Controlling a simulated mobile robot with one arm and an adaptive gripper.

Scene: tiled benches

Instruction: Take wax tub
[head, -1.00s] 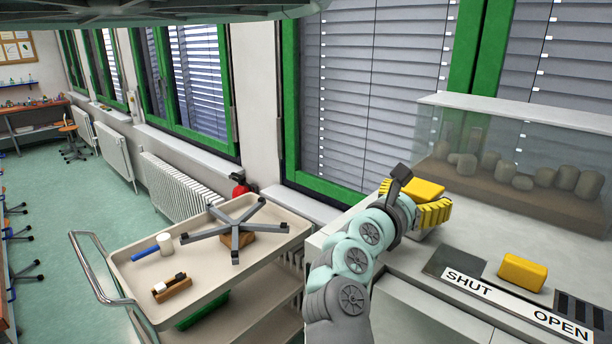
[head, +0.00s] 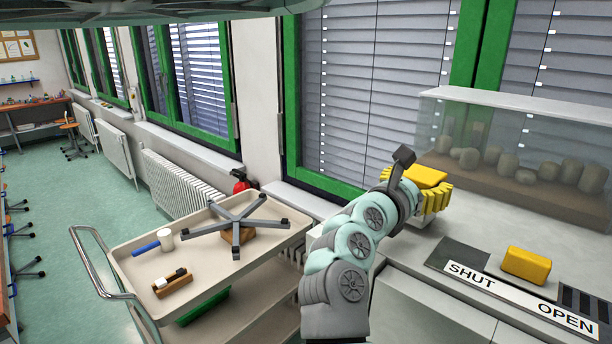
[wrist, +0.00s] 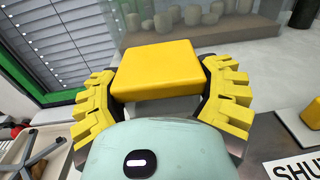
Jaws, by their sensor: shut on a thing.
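My gripper (wrist: 162,100) is shut on the wax tub, a squarish tub with a yellow top (wrist: 156,68) and a pale lower part. The ribbed yellow fingers press on its left and right sides. In the head view the tub's yellow top (head: 427,176) shows between the fingers, at the back of the bench in front of the window. Much of its lower part is hidden by the fingers and my wrist. I cannot tell clearly whether its base is clear of the bench.
A yellow block (head: 526,265) sits on a panel marked SHUT and OPEN (head: 520,297), right of my gripper. A glass case (head: 520,165) with stones stands behind. A trolley (head: 130,265) with a metal cross-shaped stand (head: 236,225) is at left. Bare bench lies around the panel.

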